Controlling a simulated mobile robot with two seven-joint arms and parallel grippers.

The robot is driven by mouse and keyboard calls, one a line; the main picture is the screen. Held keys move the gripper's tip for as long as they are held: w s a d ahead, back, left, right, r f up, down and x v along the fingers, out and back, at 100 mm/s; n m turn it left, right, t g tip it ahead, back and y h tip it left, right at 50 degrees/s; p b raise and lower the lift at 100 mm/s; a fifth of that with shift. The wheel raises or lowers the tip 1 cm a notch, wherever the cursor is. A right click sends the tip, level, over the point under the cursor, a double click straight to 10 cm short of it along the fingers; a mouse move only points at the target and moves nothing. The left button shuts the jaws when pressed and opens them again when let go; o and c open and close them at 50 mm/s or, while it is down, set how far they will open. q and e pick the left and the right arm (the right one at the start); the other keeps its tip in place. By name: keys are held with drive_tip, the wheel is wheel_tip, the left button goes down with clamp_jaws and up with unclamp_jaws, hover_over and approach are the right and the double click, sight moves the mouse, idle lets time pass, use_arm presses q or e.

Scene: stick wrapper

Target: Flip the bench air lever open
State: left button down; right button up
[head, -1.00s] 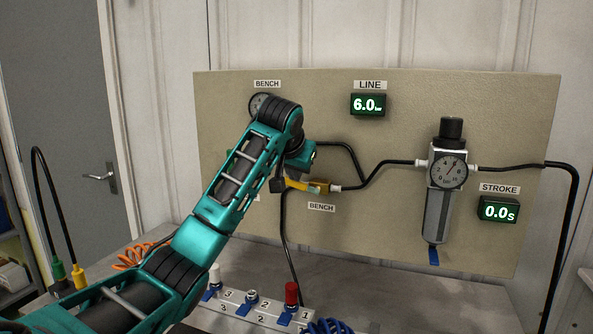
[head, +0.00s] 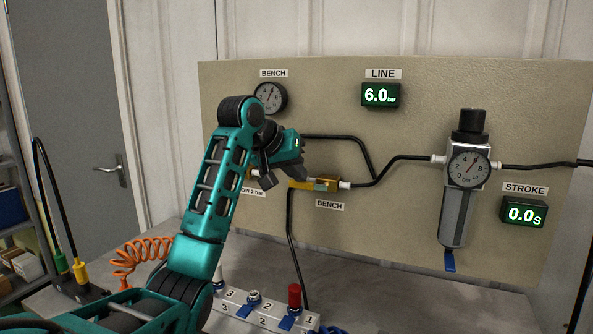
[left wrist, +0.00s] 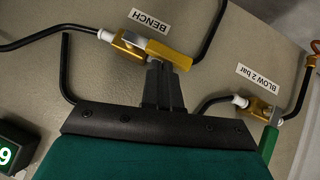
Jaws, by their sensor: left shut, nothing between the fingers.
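The bench air valve (head: 326,184) is a small yellow-gold fitting on the panel, above the lower BENCH label. In the left wrist view its yellow lever (left wrist: 168,52) lies across the fingertips, roughly along the valve body. My left gripper (head: 268,180) is shut and empty, just left of the valve in the head view. In the left wrist view my left gripper (left wrist: 163,66) has its closed fingers at the lever's near edge; I cannot tell whether they touch. My right gripper is in neither view.
The blow valve (left wrist: 262,108), with a green handle, is beside the bench valve. Black hoses (head: 399,160) run across the panel (head: 420,105) to the regulator (head: 462,190). The bench gauge (head: 269,98) is above my wrist. A valve block (head: 262,311) stands on the table below.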

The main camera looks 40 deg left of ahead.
use_arm(q)
drive_tip(key=s+d+r+p, duration=0.1)
drive_tip(key=s+r, duration=0.6)
drive_tip(key=r, duration=0.5)
drive_tip(key=shift+d+r+p, duration=0.25)
drive_tip(key=shift+d+p, duration=0.05)
drive_tip(key=shift+p, duration=0.05)
drive_tip(key=shift+f, duration=0.1)
